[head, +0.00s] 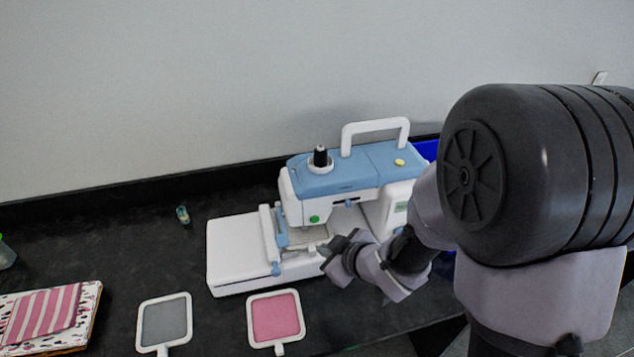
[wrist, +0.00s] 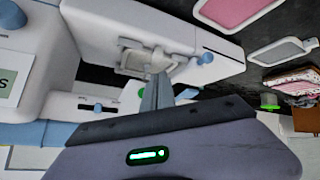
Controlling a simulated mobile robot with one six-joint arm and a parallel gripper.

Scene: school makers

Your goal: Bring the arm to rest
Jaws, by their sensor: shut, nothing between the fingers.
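My gripper (head: 332,254) is shut and empty. It is at the front of the blue and white embroidery machine (head: 352,176), close to its white bed and below its head. I cannot tell whether the fingers touch the machine. In the wrist view, the narrow fingers (wrist: 156,94) are together, with a white clamp-like part (wrist: 146,62) of the machine just beyond them. My arm comes in from the right and hides the machine's right side.
A pink framed panel (head: 275,317) and a grey framed panel (head: 165,322) lie in front of the machine. A small spool-like item (head: 182,214) stands behind. A blue bin (head: 428,150) is partly hidden. The counter left of the machine is mostly clear.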

